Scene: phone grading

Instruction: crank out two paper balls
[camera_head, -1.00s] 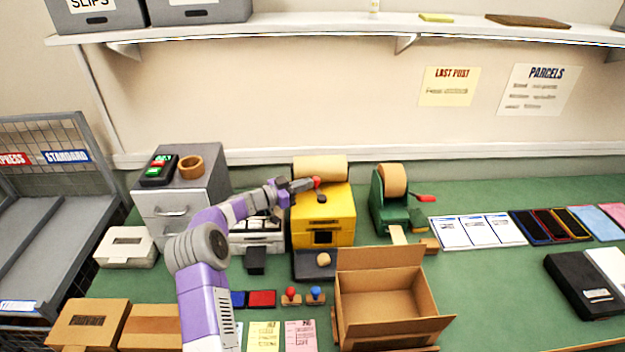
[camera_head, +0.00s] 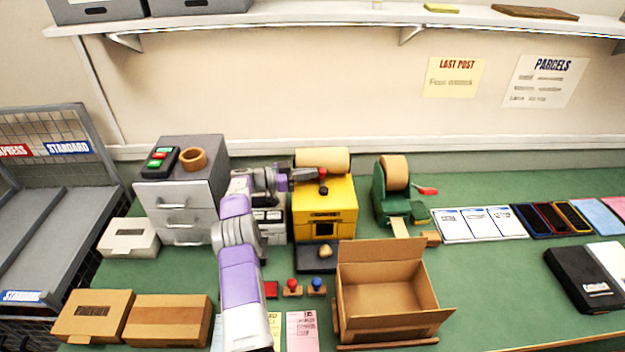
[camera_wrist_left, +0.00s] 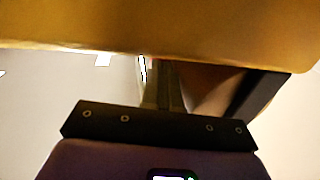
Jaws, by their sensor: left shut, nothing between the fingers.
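The yellow paper machine (camera_head: 325,222) stands on the green bench with a tan paper roll (camera_head: 322,160) on top. A dark crank with a red knob (camera_head: 323,173) sits on the machine's top. A crumpled tan paper ball (camera_head: 326,251) lies on the dark tray (camera_head: 307,261) below the slot. My left gripper (camera_head: 307,174) is shut and empty, its tip just left of the red knob and in front of the roll. I cannot tell whether it touches the knob. My right gripper is out of view.
An open cardboard box (camera_head: 385,300) stands in front, right of the tray. A green tape dispenser (camera_head: 390,200) is to the right. A grey drawer unit (camera_head: 180,190) stands left, behind my left arm. Two stamps (camera_head: 292,287) lie before the tray.

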